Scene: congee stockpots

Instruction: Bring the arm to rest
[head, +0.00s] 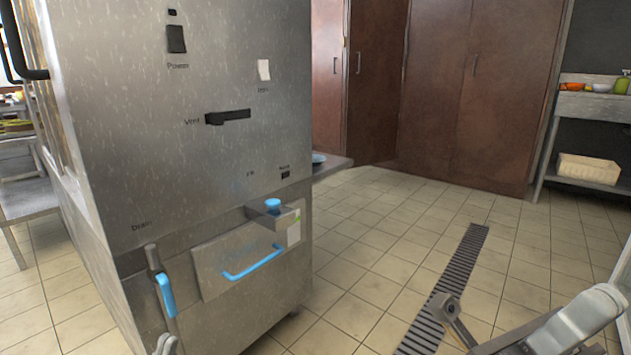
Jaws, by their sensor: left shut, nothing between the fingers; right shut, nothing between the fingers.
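My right arm (565,330) comes in from the bottom right corner. Its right gripper (446,306) is low over the dark floor grate, shut and empty, apart from the steel cabinet. Only a small grey tip of my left gripper (166,345) shows at the bottom edge, in front of the cabinet's lower left part. It is shut with nothing seen in it. The rest of the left arm is out of the picture.
A large steel cabinet (130,130) fills the left, with a blue-gripped drain lever (166,295), a blue drawer handle (252,264) and a blue knob (273,205). A dark floor grate (455,270) crosses open tiles. Brown cupboards (470,90) and a shelf (590,180) stand behind.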

